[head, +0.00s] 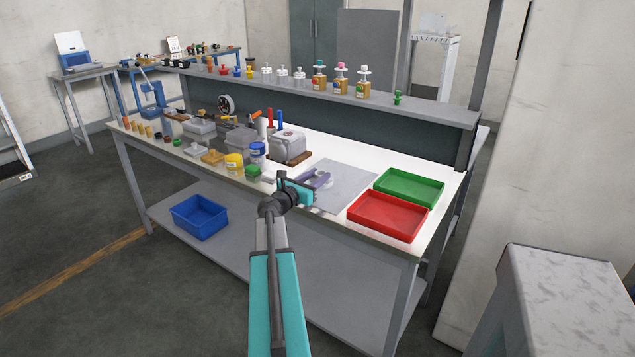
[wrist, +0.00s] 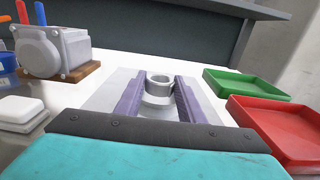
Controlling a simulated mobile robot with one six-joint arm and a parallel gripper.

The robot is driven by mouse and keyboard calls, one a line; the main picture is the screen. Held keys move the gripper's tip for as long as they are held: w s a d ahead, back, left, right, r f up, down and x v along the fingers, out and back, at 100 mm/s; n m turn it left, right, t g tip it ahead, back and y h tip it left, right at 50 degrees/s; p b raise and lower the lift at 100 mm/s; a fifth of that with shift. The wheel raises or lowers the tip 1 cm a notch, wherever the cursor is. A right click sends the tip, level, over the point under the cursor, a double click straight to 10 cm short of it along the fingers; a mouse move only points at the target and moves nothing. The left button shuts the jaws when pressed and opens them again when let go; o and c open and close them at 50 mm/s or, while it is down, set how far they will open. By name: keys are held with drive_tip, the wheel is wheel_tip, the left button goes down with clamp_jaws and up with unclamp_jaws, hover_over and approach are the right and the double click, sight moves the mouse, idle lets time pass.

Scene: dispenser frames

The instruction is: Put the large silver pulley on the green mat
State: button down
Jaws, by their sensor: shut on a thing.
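The silver pulley (wrist: 158,101), a stepped round piece with an open ring on top, is upright between the purple fingers of my gripper (wrist: 160,88) in the wrist view. The gripper is shut on it. In the head view my gripper (head: 318,181) is over the left part of a flat grey mat (head: 350,192) on the bench. I cannot tell whether the pulley touches the mat. The fingers hide part of its sides. The mat looks grey; I see no green mat. A green tray (head: 410,187) is to the right, also in the wrist view (wrist: 245,84).
A red tray (head: 388,215) stands in front of the green one. A raised shelf (head: 400,107) runs behind. The mat's right part is clear.

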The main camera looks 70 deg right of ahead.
drive_tip(key=shift+f, duration=1)
drive_tip(key=shift+f, duration=0.15)
drive_tip(key=c, duration=1.2)
unclamp_jaws()
drive_tip(key=shift+b+v, duration=0.8)
drive_tip(key=shift+v, duration=5.25)
